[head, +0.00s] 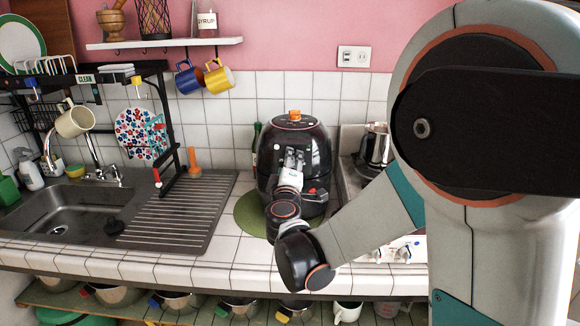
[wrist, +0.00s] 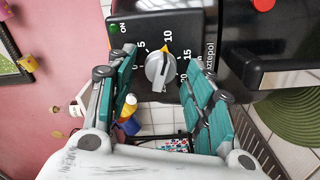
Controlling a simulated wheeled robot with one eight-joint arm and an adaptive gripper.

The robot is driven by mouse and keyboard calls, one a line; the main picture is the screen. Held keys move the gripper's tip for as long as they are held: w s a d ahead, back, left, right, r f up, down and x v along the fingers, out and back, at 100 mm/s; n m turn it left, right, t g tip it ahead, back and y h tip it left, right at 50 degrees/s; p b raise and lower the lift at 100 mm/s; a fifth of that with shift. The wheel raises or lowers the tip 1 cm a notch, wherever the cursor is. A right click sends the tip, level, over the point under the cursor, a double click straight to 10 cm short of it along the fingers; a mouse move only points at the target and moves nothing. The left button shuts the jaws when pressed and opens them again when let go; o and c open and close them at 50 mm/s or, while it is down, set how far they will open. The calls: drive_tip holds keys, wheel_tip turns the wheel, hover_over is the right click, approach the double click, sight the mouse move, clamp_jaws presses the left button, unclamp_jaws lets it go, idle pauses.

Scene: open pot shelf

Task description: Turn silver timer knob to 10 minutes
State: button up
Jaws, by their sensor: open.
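The silver timer knob (wrist: 160,69) sits on the black panel of the air fryer (wrist: 215,30). Its yellow pointer (wrist: 164,48) points at or very near the printed 10, between the 5 and the 15. My gripper (wrist: 163,58) is open, with one teal-padded finger on each side of the knob and visible gaps between. I cannot tell how deep the fingertips are relative to the knob. In the head view the black air fryer (head: 318,148) stands on the counter, and my gripper (head: 293,160) is in front of it, hiding the knob.
A green round mat (head: 248,218) lies under the air fryer. A dark bottle (head: 256,140) is close on its left and a metal kettle (head: 375,147) on its right. The ribbed drainboard (head: 180,215) and sink (head: 65,212) are further left. A shelf (head: 165,43) hangs above.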

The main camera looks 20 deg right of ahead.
drive_tip(key=v, duration=0.7)
drive_tip(key=shift+s, duration=0.25)
